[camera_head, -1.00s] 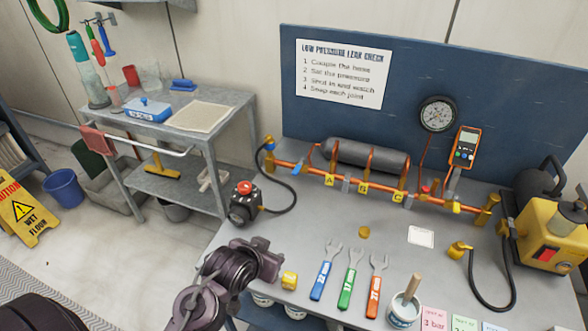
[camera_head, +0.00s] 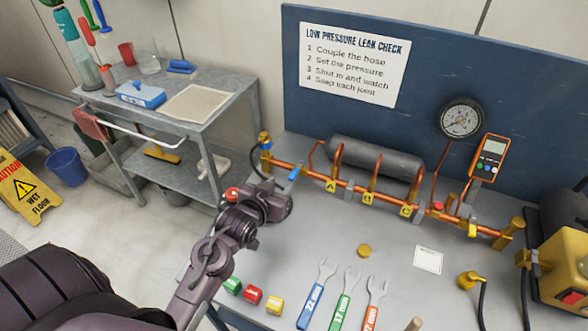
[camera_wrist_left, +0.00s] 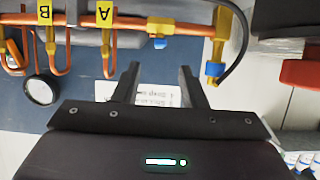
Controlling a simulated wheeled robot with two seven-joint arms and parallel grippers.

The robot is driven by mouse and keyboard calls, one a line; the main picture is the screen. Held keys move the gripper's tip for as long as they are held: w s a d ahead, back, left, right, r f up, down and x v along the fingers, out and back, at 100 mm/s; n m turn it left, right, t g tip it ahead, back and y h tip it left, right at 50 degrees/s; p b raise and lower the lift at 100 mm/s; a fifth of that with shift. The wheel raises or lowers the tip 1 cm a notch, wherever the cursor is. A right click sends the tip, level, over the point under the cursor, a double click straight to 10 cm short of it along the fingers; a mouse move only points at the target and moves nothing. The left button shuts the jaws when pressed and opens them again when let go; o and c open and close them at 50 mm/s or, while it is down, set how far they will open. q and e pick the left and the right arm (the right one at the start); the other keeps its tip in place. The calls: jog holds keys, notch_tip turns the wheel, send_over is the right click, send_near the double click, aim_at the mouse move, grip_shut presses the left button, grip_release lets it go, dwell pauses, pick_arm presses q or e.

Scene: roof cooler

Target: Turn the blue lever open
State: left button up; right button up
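The blue lever (camera_head: 294,173) sits on the copper pipe (camera_head: 316,179), near its left end and left of the A tag. It also shows in the left wrist view (camera_wrist_left: 159,43), just beyond the fingertips and between them in the picture. My left gripper (camera_head: 283,203) is in front of the pipe's left end, its fingers hard to make out in the head view. In the wrist view its two fingers (camera_wrist_left: 158,70) are spread with nothing between them, apparently short of the lever. My right gripper is in neither view.
A brass fitting with a blue top (camera_head: 265,150) and black hose stands at the pipe's left end. A red-topped device (camera_head: 231,194) is mostly hidden behind my arm. Wrenches (camera_head: 345,298) and coloured blocks (camera_head: 253,295) lie in front. The bench around the brass disc (camera_head: 364,250) is clear.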

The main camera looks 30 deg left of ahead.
aim_at(293, 174)
pick_arm(q)
jog(key=p+x, duration=0.1)
jog(key=x, duration=0.5)
jog(key=shift+w+f, duration=0.1)
jog(key=shift+w, duration=0.25)
jog(key=shift+w+f, duration=0.15)
jog(key=shift+w, duration=0.05)
grip_shut()
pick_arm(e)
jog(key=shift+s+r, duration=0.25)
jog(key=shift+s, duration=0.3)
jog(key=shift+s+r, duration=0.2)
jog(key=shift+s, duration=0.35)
